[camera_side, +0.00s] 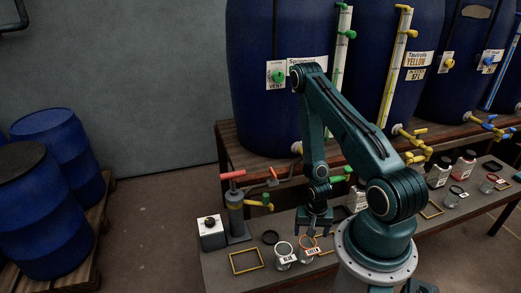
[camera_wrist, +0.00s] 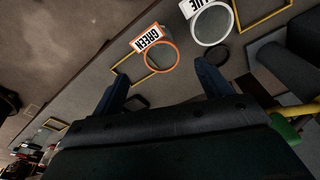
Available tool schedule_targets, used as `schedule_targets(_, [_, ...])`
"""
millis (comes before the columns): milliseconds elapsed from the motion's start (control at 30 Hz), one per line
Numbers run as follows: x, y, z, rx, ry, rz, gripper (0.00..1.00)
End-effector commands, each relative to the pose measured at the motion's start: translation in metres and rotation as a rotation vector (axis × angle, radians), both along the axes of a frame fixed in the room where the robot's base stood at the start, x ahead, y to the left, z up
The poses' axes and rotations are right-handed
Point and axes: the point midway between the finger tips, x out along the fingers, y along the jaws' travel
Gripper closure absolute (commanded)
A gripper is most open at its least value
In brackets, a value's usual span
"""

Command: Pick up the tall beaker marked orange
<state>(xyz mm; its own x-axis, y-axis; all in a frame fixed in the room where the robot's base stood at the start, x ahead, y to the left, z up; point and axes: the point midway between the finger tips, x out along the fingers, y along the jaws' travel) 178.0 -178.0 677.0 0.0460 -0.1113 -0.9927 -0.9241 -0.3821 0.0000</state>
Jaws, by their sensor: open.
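A clear beaker with an orange rim (camera_side: 308,241) stands on the bench, with a white label on its side. In the wrist view its orange rim (camera_wrist: 176,58) shows from above, and the label (camera_wrist: 149,39) seems to read GREEN. My gripper (camera_side: 314,230) is open and empty, pointing down just above and behind this beaker. In the wrist view my gripper (camera_wrist: 160,75) has its two fingers spread, and the rim lies beyond their tips, between their lines. A beaker with a white rim (camera_side: 284,250) and a BLUE label stands just left of it; it also shows in the wrist view (camera_wrist: 229,37).
A yellow square frame (camera_side: 246,271) lies on the bench at left, and a dark ring (camera_side: 270,237) lies near the beakers. Large blue vats (camera_side: 262,120) stand behind.

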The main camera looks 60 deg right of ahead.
Motion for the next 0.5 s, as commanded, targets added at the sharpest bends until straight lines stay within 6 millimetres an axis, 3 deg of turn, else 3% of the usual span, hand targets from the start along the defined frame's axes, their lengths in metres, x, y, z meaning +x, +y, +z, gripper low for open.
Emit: schedule_targets(500, [0.003,-0.006,-0.056,0.000,0.000,0.000,0.23])
